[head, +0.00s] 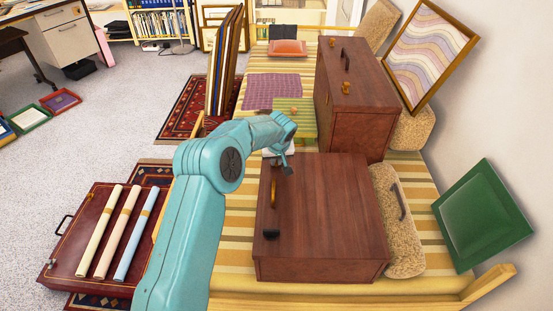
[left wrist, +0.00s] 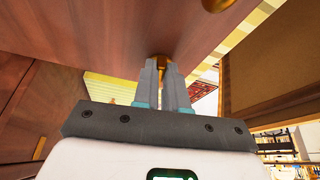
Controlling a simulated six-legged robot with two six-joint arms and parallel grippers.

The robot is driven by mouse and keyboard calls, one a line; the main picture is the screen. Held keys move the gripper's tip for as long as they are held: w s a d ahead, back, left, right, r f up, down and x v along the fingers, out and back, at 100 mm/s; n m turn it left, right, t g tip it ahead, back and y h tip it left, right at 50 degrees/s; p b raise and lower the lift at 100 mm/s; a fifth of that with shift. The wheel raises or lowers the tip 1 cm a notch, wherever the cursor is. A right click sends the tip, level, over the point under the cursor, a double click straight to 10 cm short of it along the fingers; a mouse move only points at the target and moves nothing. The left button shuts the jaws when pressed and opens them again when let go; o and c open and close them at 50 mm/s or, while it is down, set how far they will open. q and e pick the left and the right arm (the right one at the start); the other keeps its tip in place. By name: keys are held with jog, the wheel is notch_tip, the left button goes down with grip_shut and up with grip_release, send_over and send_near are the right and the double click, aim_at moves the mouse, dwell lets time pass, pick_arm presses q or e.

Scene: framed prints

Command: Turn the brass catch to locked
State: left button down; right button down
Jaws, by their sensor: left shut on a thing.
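A brown wooden case (head: 325,220) lies on the striped daybed. Its front edge carries a brass handle (head: 273,193) and a black catch (head: 271,233). My left gripper (head: 286,165) is at the far end of that edge, beyond the handle. In the left wrist view my left gripper (left wrist: 162,68) is shut on the brass catch (left wrist: 162,60), a small brass piece showing between the fingertips. The fingers hide most of it, so its turn angle cannot be told. A brass part, likely the handle (left wrist: 216,4), shows at the top edge. My right gripper is not in view.
A second wooden case (head: 360,90) with brass catches stands behind. A gold-framed wavy print (head: 428,50) and a green frame (head: 484,215) lean at the right. A dark red case (head: 70,250) with rolled prints lies at lower left. Carpet (head: 110,135) is open at left.

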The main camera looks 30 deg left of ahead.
pick_arm(q)
jog(key=shift+s+a+m+h, duration=0.1)
jog(key=shift+m+h, duration=0.2)
jog(key=shift+m, duration=0.8)
jog(key=c, duration=1.2)
grip_release()
jog(key=shift+t, duration=0.3)
jog(key=p+v, duration=0.2)
jog(key=v, duration=1.4)
jog(key=shift+r, duration=0.25)
